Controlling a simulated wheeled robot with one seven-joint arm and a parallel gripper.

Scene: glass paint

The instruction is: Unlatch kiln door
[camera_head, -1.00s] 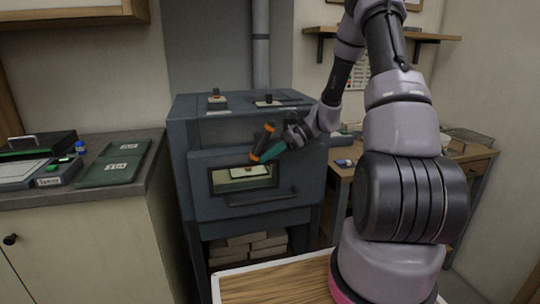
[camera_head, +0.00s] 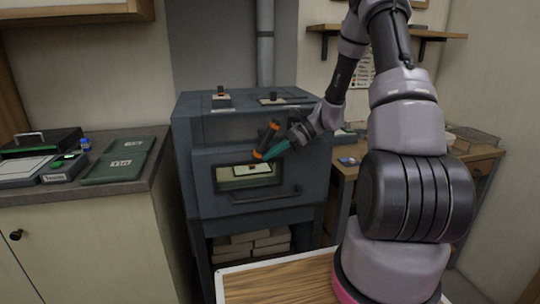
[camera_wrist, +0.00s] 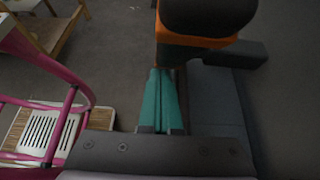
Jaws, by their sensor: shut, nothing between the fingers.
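The kiln (camera_head: 196,160) is a blue-grey metal box with a door (camera_head: 203,198) on its front. The door has a window and a dark bar handle (camera_head: 266,196). A black latch lever with orange bands (camera_head: 268,136) stands tilted at the door's upper edge, its top leaning right. My gripper (camera_head: 270,152) has teal fingers, shut and empty, beside the lever's lower end on the right. In the wrist view the teal fingers (camera_wrist: 160,100) point at the lever's orange band (camera_wrist: 196,41). I cannot tell whether they touch it.
Through the window a pale glass piece (camera_head: 252,170) shows inside. Bricks (camera_head: 250,241) lie under the kiln. A counter (camera_head: 75,198) with green folders (camera_head: 120,168) is at left, and a wooden table (camera_head: 470,158) at right. A wooden-topped surface (camera_head: 275,280) is in front.

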